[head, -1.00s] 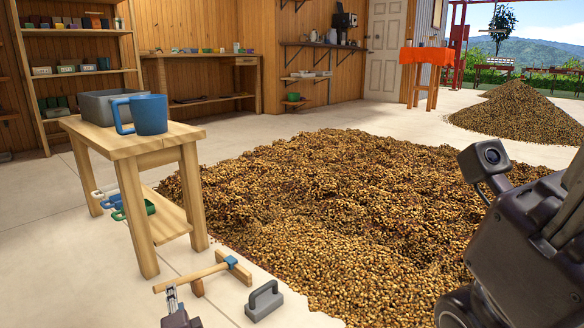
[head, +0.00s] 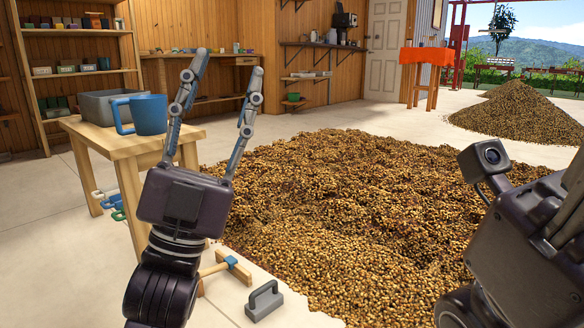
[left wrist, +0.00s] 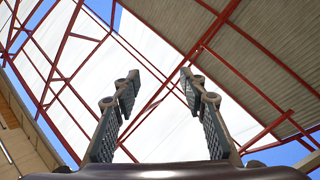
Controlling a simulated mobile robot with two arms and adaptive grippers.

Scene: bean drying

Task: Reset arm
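My left gripper (head: 229,62) is raised in the left part of the head view, with its fingers pointing up and spread apart. The left wrist view also shows the left gripper (left wrist: 158,75) open, with nothing between its fingers and the roof beyond. My right arm (head: 520,230) comes in at the right edge of the head view, with a camera on it. The fingers of the right gripper are not visible. A wooden tool with a blue joint (head: 231,262) lies on the floor, partly hidden behind my left arm.
A wooden table (head: 88,134) at left bears a blue mug (head: 149,115) and a grey bin (head: 93,104). A grey handled block (head: 264,301) lies on the floor. Beans (head: 350,200) spread across the middle. A bean pile (head: 517,115) stands farther back.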

